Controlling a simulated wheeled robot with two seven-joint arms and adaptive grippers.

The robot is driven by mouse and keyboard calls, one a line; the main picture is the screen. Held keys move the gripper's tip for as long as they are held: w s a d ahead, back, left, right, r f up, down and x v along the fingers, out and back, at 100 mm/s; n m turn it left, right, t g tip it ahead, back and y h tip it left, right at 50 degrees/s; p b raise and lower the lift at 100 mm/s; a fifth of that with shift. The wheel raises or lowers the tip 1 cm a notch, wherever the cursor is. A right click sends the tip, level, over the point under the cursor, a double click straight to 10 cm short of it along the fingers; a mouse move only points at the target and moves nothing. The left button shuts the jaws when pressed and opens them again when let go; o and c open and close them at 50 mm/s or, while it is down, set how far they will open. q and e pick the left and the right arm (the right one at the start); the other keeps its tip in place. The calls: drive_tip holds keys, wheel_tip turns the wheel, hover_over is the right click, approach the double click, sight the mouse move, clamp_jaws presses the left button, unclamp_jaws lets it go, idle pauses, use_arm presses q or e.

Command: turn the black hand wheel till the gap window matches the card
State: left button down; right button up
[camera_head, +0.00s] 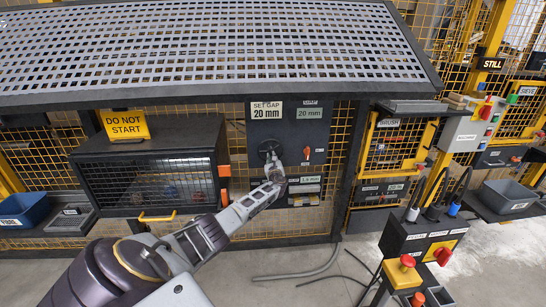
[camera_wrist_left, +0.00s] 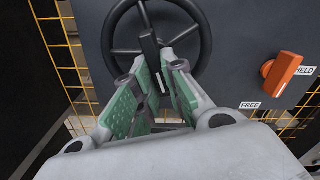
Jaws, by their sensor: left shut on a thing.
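The black hand wheel (camera_head: 268,149) is on the dark panel; its rim and spokes show in the left wrist view (camera_wrist_left: 205,42). My left gripper (camera_head: 276,170) is at the wheel's lower part. In the wrist view its green-padded fingers (camera_wrist_left: 152,75) are shut around a black grip on the wheel. The card (camera_head: 266,110) reads "SET GAP 20 mm". A greenish window (camera_head: 312,115) right of it appears to read 20 mm; its small label is unreadable. A lower display (camera_head: 311,179) seems to read about 1.6 mm. My right gripper is not in view.
A yellow DO NOT START sign (camera_head: 126,124) stands on the caged box at left. A pedestal with a red button (camera_head: 407,261) stands at lower right. Cables lie on the floor.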

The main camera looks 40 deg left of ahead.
use_arm(q)
drive_tip(key=shift+s+f+m+p, duration=0.15)
drive_tip(key=shift+m+p, duration=0.35)
drive_tip(key=shift+m, duration=0.55)
drive_tip(key=shift+s+f+m+p, duration=0.15)
drive_tip(key=shift+m+p, duration=0.35)
drive_tip(key=shift+m, duration=0.55)
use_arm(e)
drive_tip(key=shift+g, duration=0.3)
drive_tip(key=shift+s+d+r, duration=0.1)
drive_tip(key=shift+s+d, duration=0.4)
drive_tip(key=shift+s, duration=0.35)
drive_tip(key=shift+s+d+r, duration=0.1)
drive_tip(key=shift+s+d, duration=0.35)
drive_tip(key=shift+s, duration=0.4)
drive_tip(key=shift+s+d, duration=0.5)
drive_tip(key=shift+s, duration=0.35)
use_arm(q)
drive_tip(key=c, duration=1.5)
unclamp_jaws()
drive_tip(key=shift+w+a, duration=0.1)
drive_tip(key=shift+r, duration=0.1)
drive_tip(key=shift+s, duration=0.2)
